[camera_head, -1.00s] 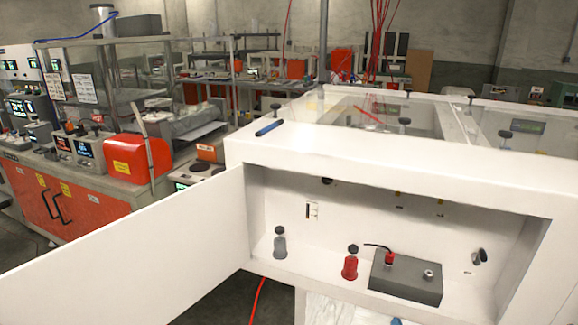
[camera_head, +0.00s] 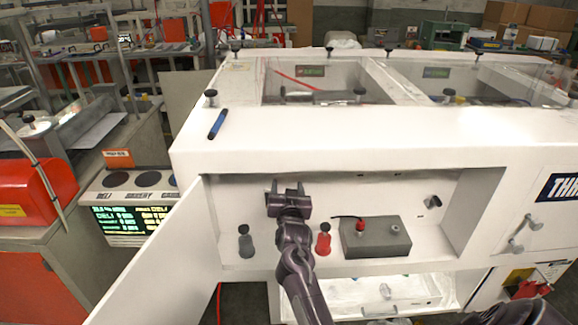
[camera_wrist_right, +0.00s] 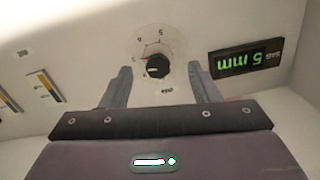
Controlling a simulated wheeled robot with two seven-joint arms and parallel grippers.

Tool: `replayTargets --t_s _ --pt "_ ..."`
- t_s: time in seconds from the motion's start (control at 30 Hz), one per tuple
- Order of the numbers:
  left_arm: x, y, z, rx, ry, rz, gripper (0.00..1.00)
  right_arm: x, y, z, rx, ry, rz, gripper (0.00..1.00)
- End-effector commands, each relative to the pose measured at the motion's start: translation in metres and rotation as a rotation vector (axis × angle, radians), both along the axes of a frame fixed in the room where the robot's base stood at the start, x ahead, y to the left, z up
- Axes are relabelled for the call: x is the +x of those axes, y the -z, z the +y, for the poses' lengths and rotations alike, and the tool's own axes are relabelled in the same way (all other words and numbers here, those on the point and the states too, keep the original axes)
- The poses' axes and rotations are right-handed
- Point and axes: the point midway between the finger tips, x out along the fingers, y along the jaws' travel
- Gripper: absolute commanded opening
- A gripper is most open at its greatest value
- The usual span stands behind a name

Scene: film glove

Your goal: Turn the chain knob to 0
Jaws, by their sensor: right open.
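A black knob (camera_wrist_right: 157,66) sits on a round white dial plate (camera_wrist_right: 140,42) with small numbers in the right wrist view. Its label is too small to read, so I cannot tell whether it is the chain knob. A lit green display (camera_wrist_right: 245,60) beside it seems to show 5 mm. My right gripper (camera_head: 287,188) is open inside the white machine's front recess, facing its back wall. In the right wrist view its fingers (camera_wrist_right: 158,85) stand either side of the knob, apart from it. In the head view the gripper hides the knob. My left gripper is not seen.
The open white door (camera_head: 150,265) angles out at left. A blue pen (camera_head: 217,124) lies on top.

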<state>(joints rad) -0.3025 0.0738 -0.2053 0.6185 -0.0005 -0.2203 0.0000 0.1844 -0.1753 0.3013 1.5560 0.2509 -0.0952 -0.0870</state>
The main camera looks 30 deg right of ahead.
Motion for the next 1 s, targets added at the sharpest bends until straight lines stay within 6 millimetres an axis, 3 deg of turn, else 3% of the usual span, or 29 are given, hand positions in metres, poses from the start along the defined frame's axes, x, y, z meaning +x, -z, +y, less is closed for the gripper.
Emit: replayTargets --t_s 0.03,0.1,0.6,1.0 --pt "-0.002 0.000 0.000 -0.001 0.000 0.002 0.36 0.001 -0.012 -0.006 0.000 0.020 -0.028 0.55" --pt "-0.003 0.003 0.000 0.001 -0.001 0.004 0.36 0.004 -0.018 -0.011 -0.002 0.034 -0.045 0.55" --pt "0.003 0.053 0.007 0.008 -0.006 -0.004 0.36 0.061 -0.017 -0.047 -0.004 0.034 -0.047 0.55" --pt "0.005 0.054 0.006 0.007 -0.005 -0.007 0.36 0.067 -0.019 -0.050 -0.003 0.032 -0.045 0.53"
